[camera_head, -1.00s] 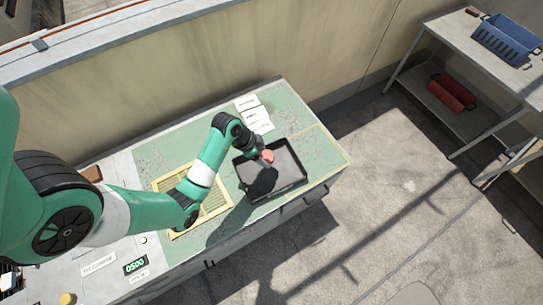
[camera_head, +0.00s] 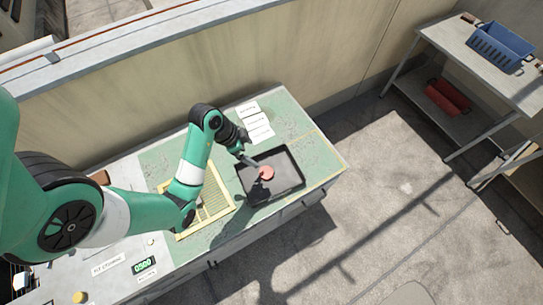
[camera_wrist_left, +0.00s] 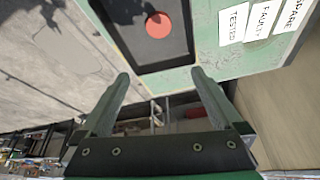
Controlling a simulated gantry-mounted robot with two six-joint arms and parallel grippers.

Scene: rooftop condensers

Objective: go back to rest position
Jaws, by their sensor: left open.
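My left gripper (camera_head: 255,161) is just above the back left part of the black tray (camera_head: 291,188) on the green worktop. In the left wrist view my left gripper (camera_wrist_left: 160,75) has its fingers wide apart with nothing between them. A flat round red disc (camera_head: 267,173) lies in the tray. It also shows in the left wrist view (camera_wrist_left: 158,25), beyond the fingertips and apart from them. My right gripper is in neither view.
White label cards (camera_head: 257,122) lie behind the tray. A yellow slatted frame (camera_head: 214,208) lies left of it under my left arm. A wall (camera_head: 300,60) runs along the back. A shelf unit (camera_head: 470,70) with a blue basket (camera_head: 497,45) stands at right.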

